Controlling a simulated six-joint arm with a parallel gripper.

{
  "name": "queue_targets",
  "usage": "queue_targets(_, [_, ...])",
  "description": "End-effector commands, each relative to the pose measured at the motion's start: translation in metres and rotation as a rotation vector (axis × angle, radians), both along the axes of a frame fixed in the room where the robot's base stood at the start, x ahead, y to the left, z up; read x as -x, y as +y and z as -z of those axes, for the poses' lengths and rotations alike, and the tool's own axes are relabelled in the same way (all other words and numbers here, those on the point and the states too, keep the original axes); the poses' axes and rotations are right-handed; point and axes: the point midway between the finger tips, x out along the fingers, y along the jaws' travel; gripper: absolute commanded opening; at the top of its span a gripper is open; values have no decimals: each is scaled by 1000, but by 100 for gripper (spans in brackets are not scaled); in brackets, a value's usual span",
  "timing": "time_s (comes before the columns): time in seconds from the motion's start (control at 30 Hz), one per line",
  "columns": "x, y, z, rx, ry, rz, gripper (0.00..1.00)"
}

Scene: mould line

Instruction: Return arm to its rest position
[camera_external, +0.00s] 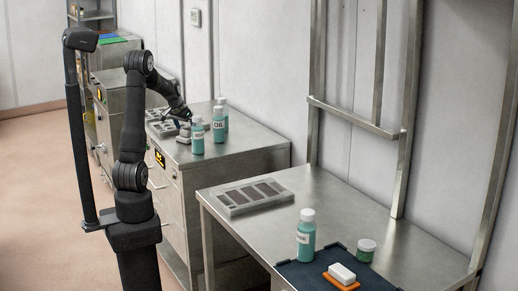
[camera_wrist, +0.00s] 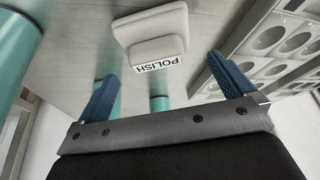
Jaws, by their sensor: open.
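My arm stands at the left in the external view and reaches over the back metal cabinet. My gripper (camera_external: 186,119) is low over the cabinet top, beside the teal bottles. In the wrist view my gripper (camera_wrist: 166,88) is open, its two blue fingers apart with nothing held between them. A pale grey block labelled POLISH (camera_wrist: 152,40) lies on the metal top just beyond the fingertips, apart from them. A small grey block (camera_external: 183,133) shows below my gripper in the external view.
Teal bottles (camera_external: 197,138) (camera_external: 218,126) stand close right of my gripper. A muffin-style mould (camera_wrist: 284,42) lies on the cabinet.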

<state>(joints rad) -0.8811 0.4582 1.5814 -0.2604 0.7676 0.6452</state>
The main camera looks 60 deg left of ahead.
Motion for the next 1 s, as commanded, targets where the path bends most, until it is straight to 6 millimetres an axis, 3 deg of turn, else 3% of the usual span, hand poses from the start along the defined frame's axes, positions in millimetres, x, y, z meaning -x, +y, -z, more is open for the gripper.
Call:
queue_targets(0.43, [0, 0, -1, 0, 1, 0, 98])
queue_targets(0.73, [1, -1, 33, 2, 1, -1, 98])
queue_targets(1.0, [21, -8, -21, -3, -2, 0, 98])
